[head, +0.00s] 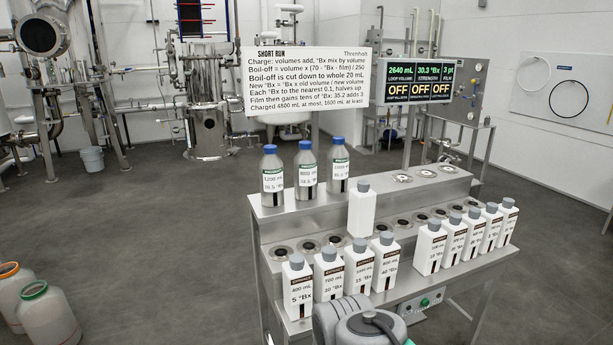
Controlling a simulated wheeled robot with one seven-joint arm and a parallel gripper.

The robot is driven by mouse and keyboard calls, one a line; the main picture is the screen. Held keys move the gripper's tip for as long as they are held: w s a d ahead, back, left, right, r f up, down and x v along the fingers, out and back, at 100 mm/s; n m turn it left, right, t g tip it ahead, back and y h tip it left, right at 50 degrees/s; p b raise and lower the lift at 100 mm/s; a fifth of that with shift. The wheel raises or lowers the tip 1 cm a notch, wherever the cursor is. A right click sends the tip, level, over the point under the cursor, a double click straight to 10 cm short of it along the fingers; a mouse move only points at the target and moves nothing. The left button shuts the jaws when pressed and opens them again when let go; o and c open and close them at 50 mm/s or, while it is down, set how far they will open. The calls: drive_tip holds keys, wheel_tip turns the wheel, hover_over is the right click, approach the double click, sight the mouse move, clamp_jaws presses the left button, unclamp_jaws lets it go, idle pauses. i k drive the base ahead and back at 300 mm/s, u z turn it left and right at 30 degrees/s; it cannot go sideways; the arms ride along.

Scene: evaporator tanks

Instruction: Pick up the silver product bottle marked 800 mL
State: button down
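Three silver bottles with blue caps and green-banded labels stand upright on the top left of the stepped metal rack. The left silver bottle (272,176) reads about 1200 mL. The middle silver bottle (306,170) seems to read 800 mL, but its small print is blurred. The right silver bottle (338,166) has a label that looks like 1000 mL, not clearly legible. Part of my grey arm shows at the bottom centre, in front of the rack. My gripper's fingers are not in view.
The stepped rack (258,215) has empty round holders on its top right and middle tiers. A plain white bottle (362,212) stands on the middle tier, right of and in front of the silver ones. Several white grey-capped bottles line the front. A sign (306,84) and display panel (414,82) stand behind.

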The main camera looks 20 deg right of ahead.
sight(305, 162)
drive_tip(key=z, duration=1.7)
drive_tip(key=i, duration=1.7)
drive_tip(key=u, duration=3.2)
